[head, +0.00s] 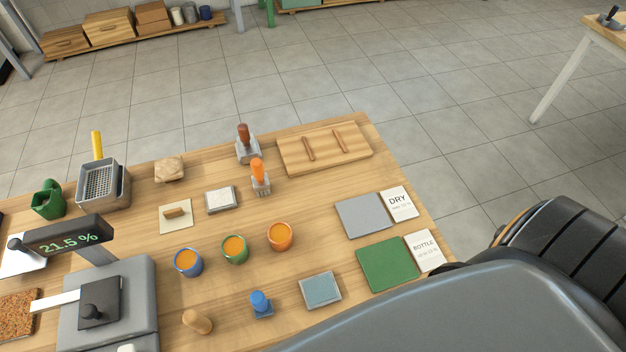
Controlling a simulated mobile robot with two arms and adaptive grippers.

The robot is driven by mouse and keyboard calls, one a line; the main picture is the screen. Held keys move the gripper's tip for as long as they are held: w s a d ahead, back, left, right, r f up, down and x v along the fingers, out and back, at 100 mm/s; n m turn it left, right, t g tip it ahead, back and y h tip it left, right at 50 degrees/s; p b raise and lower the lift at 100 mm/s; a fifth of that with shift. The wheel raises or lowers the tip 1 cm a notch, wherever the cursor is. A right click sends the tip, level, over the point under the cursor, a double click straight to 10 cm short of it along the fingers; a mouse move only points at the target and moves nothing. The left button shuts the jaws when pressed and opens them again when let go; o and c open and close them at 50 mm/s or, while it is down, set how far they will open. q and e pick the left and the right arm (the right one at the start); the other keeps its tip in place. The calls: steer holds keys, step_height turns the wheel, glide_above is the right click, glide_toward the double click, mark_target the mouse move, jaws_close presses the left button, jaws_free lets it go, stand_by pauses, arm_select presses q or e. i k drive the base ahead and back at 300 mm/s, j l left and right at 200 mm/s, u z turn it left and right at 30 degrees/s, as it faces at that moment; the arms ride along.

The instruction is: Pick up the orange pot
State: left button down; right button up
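The orange pot (280,238) stands upright on the wooden table (300,205), open at the top with orange-yellow contents showing. It is the rightmost of three similar pots in a slanting row. The green pot (235,250) is just left of it, and the blue pot (188,263) is further left. Nothing touches the orange pot. Neither of my grippers is in view. A large grey part of mine covers the lower right corner and hides the table edge there.
A blue-knobbed stamp (261,305) and a blue-grey pad (320,290) lie in front of the pots. Green mat (387,264) and grey mat (363,216) are right. The 21.5 % display device (68,237) stands left.

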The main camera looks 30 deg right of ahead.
mark_target(280, 233)
steer(key=z, duration=0.55)
steer(key=j+u, duration=0.1)
steer(key=u, duration=0.3)
steer(key=k+j+u, duration=0.1)
steer(key=u, duration=0.25)
steer(key=j+u, duration=0.15)
steer(key=u, duration=0.25)
steer(key=z, duration=1.35)
